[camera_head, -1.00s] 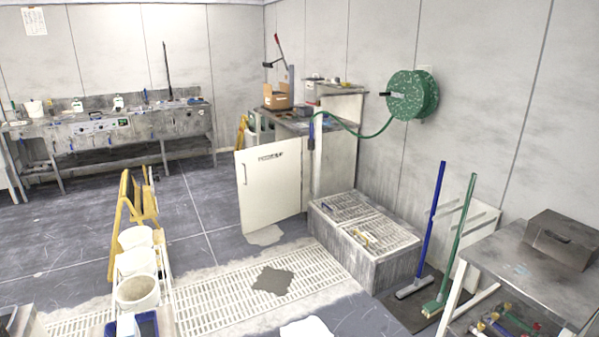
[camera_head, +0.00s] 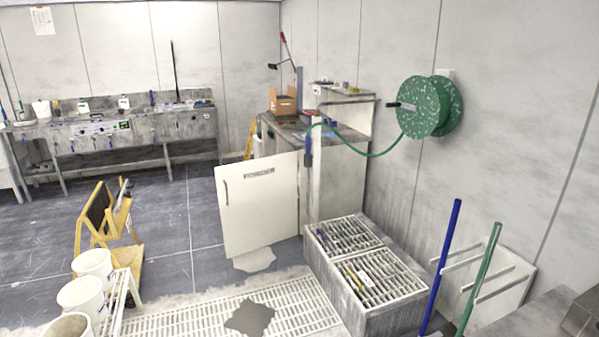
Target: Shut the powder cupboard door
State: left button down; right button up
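The powder cupboard door (camera_head: 258,210) is a white panel with a dark label near its top and a dark vertical handle (camera_head: 226,192) near its left edge. It stands open, swung out to the left from the cupboard (camera_head: 335,185), which is below a grey worktop against the right wall. The inside of the cupboard is hidden behind the door. Neither of my grippers shows in the head view.
A grated grey box (camera_head: 365,275) stands in front of the cupboard. A floor grating (camera_head: 195,322) with a dark mat (camera_head: 250,318) lies before it. White buckets (camera_head: 92,265) and a yellow stand (camera_head: 105,222) are at left. Floor left of the door is clear. A green hose reel (camera_head: 425,105) hangs right.

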aim_at(258, 198)
jog(key=i+j, duration=0.15)
jog(key=i, duration=0.4)
jog(key=i+j+u, duration=0.1)
jog(key=i, duration=0.4)
jog(key=i+j+u, duration=0.1)
jog(key=i, duration=0.45)
jog(key=j, duration=0.1)
